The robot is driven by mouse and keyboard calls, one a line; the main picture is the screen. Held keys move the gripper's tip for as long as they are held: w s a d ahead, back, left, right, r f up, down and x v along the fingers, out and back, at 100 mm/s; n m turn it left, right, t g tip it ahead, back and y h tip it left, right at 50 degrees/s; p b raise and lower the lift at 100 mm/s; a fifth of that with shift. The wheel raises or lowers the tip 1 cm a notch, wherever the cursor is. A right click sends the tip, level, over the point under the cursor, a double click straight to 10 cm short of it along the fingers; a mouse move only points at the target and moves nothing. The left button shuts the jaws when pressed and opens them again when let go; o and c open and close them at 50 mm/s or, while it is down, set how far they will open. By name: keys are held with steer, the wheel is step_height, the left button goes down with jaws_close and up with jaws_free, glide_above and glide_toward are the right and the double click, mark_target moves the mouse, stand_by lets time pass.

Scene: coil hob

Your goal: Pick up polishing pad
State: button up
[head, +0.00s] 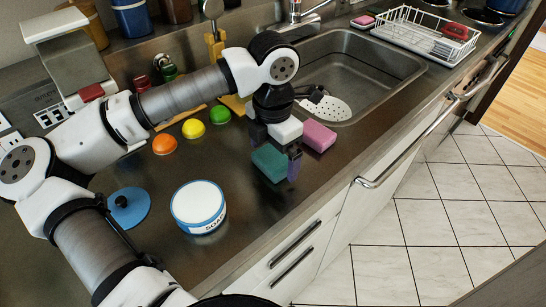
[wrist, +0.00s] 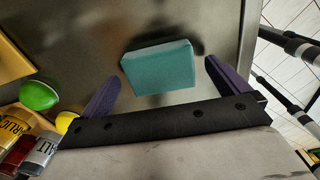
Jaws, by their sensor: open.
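A teal rectangular pad (head: 270,163), the likely polishing pad, lies on the steel counter near its front edge, just below my gripper (head: 275,157). In the wrist view the pad (wrist: 158,68) sits ahead of and between my two purple fingers (wrist: 162,74). The fingers are open, with gaps on both sides of the pad. The pad appears not to be gripped. A pink sponge (head: 319,136) lies just right of my gripper, beside the sink.
The sink (head: 375,75) holds a perforated white utensil end. A round soap tub (head: 198,205) and blue lid (head: 128,210) stand at front left. Orange, yellow and green round items (head: 219,114) lie behind. A wire rack (head: 415,38) stands beyond the sink.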

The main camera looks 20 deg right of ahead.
mark_target(273, 157)
steer(key=shift+f, duration=0.15)
steer(key=c, duration=1)
step_height(273, 157, up, 10)
steer(key=shift+r+b, duration=0.1)
steer(key=shift+b, duration=0.75)
